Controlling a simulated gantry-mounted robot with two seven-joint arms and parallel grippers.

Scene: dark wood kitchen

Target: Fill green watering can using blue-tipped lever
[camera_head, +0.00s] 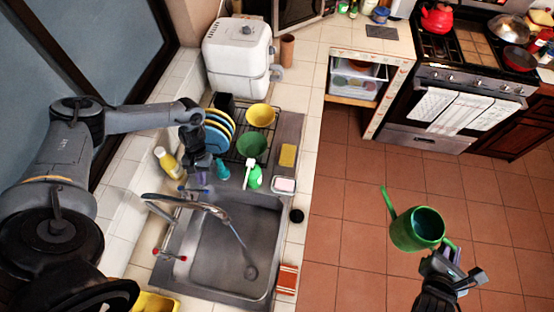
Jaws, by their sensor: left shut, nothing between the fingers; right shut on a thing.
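The green watering can (416,230) is held in the air over the tiled floor, right of the sink counter, its spout pointing up and left. My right gripper (446,262) is shut on its handle. The curved metal faucet (190,201) arches over the sink (225,262). A pale streak like running water falls from its spout toward the drain. A red-tipped lever (178,257) is on the faucet's near side. My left gripper (198,172) is shut and empty near the faucet's far side. I cannot make out the blue-tipped lever there; my gripper may hide it.
A dish rack with plates (218,127), a yellow bowl (260,115) and a green bowl (251,145) stands behind the sink. A yellow bottle (168,162) and a green-white bottle (254,177) stand close to my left gripper. The floor between counter and can is clear.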

